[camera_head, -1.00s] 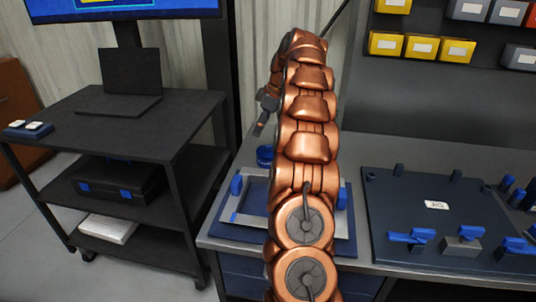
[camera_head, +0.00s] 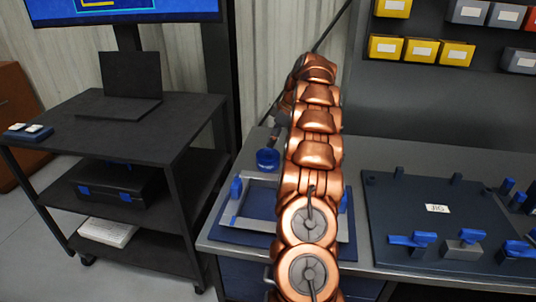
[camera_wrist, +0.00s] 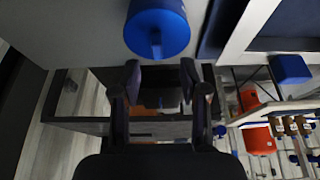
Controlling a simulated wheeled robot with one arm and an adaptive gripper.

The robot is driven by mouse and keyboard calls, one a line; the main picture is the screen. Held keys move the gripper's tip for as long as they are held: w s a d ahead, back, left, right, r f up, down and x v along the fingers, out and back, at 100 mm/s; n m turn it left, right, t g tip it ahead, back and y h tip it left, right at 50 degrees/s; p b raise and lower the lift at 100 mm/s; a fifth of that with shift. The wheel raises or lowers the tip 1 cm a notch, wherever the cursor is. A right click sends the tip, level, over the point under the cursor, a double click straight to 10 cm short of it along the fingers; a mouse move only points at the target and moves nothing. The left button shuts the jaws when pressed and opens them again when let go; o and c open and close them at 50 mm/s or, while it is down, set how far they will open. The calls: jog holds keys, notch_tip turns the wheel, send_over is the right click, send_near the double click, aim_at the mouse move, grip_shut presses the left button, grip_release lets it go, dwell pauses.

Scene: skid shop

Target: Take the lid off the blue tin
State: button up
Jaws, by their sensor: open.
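The blue tin (camera_head: 267,158) stands on the grey bench top, behind the blue fixture and left of my arm in the head view. In the wrist view the tin (camera_wrist: 157,18) is at the top centre, round and blue, with a small knob or tab on its near face. I cannot make out the seam between lid and tin. My gripper (camera_wrist: 160,75) is open and empty, its two dark fingers apart and just below the tin in that picture. I see no contact with it. In the head view my arm largely hides the gripper.
A blue fixture with a grey frame (camera_head: 228,220) lies just in front of the tin, with upright blue clamps. A dark jig board (camera_head: 400,205) with blue-handled clamps is to the right. A black cart (camera_head: 150,130) with a laptop stands left. Yellow bins (camera_head: 421,48) hang behind.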

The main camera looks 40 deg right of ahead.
aim_at(268, 152)
jog(key=shift+d+p+x, duration=0.1)
jog(key=shift+p+x, duration=0.15)
jog(key=shift+x, duration=0.85)
jog(key=shift+d+p+x, duration=0.15)
jog(key=shift+p+x, duration=0.05)
jog(key=shift+x, duration=0.95)
grip_shut()
